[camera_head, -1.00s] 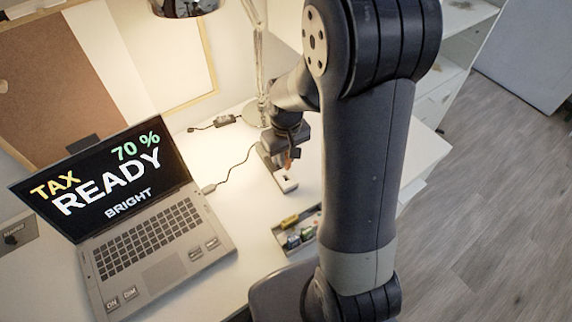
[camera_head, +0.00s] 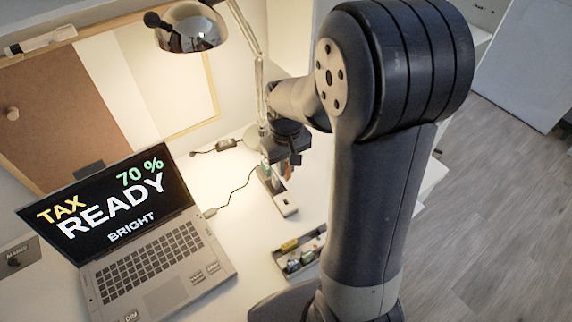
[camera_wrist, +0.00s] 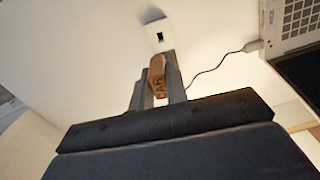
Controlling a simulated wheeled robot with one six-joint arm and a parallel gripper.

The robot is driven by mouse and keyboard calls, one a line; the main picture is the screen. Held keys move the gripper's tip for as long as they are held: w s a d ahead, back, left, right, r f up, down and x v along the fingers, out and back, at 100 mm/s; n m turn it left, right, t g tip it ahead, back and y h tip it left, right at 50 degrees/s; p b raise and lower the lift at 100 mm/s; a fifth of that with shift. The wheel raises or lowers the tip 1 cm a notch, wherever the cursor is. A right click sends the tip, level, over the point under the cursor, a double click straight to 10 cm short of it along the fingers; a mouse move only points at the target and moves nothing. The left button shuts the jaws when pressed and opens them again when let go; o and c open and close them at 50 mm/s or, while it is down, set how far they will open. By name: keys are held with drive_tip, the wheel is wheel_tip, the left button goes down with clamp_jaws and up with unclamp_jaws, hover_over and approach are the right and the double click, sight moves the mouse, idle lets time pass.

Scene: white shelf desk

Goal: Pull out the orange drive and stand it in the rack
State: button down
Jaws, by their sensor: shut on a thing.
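A pale block with a dark slot (camera_head: 287,211), which may be the rack, lies on the desk in front of the gripper. In the wrist view the slotted block (camera_wrist: 153,29) is beyond the fingertips, and the drive looks apart from it. My gripper hides part of the block's far end.
An open laptop (camera_head: 165,262) stands at the left. A tray (camera_head: 283,268) of small items lies nearer the front. A chrome desk lamp (camera_head: 190,28) stands behind.

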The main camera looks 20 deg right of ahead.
drive_tip(key=shift+r+p, duration=0.8)
drive_tip(key=shift+r, duration=0.35)
drive_tip(key=shift+f, duration=0.1)
